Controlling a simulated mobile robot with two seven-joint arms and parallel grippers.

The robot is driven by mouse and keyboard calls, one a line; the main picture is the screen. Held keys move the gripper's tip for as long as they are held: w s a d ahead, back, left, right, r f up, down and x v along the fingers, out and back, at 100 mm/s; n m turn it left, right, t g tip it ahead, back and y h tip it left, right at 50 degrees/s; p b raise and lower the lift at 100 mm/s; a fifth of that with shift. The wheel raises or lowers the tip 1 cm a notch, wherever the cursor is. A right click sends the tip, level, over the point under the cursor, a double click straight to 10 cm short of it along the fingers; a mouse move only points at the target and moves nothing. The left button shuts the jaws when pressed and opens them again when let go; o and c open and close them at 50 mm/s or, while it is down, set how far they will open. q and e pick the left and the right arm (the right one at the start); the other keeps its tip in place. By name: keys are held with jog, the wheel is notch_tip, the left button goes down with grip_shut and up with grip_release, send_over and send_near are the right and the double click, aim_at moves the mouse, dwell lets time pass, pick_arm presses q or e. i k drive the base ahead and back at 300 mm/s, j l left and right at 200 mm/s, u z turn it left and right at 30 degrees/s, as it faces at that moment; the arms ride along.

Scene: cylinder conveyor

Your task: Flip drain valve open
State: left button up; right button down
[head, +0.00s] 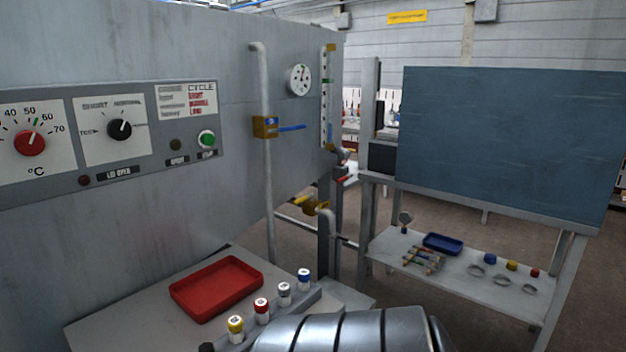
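A brass valve with a blue lever (291,128) sits on the upright grey pipe (262,80) at the machine's side; its lever lies roughly level, pointing right. Lower down, a second brass valve with a yellow lever (301,200) sits near the machine's lower edge, beside a bent grey pipe. A small red handle-like part (344,179) shows further right, too small to make out. No label tells which of these is the drain valve. Neither gripper shows; only a silver arm link of mine is at the bottom middle.
A red tray (216,288) and several colored-cap containers (262,310) stand on the ledge in front. The control panel (105,130) is at left. A dark blue board (508,140) and a shelf (484,285) with a blue tray (443,244) stand at right.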

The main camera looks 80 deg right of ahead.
aim_at(347, 176)
jog(key=k+l+z, duration=0.1)
jog(key=l+z, duration=0.45)
jog(key=z, duration=0.3)
jog(key=l+z, duration=0.65)
jog(key=z, duration=0.2)
jog(key=i+l, duration=0.1)
jog(key=l, duration=0.25)
jog(key=i+l+z, duration=0.1)
jog(key=l, duration=0.25)
jog(key=i+l, duration=0.15)
jog(key=l, duration=0.2)
jog(key=i+l+z, duration=0.15)
jog(key=l, duration=0.2)
jog(key=i+l, duration=0.15)
jog(key=l, duration=0.2)
jog(key=l+z, duration=0.15)
jog(key=i+l+z, duration=0.15)
jog(key=l, duration=0.25)
